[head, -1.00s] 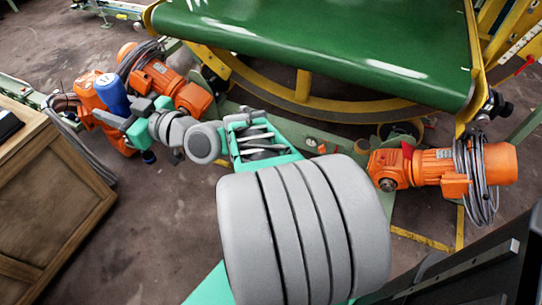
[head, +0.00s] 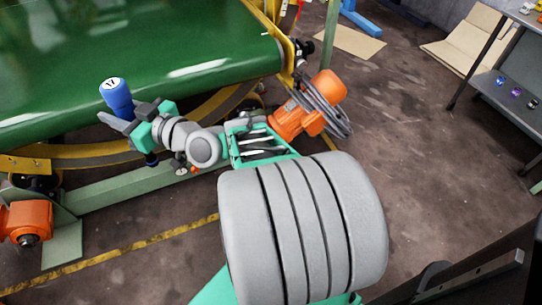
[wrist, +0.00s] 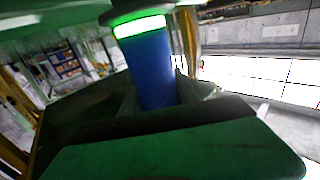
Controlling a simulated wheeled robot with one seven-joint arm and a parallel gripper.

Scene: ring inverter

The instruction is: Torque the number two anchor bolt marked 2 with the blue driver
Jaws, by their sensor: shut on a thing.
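The blue driver (head: 118,100) has a white cap with a dark mark that is too small to read surely. My gripper (head: 127,119) is shut around it, and the handle stands up above the fingers, slightly tilted. Its dark lower end (head: 151,160) shows below the gripper. In the wrist view the blue driver (wrist: 152,75) rises between the fingers under a bright green-and-white lit band. Small grey and red parts (head: 182,166) sit on the pale green floor beam just right of the driver's lower end. I cannot make out a bolt marked 2.
A green conveyor belt (head: 150,45) with a yellow ring frame lies behind the gripper. An orange motor (head: 305,110) with coiled cable is to the right, another (head: 28,220) at left. A grey shelf table (head: 515,75) stands far right. The right floor is mostly clear.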

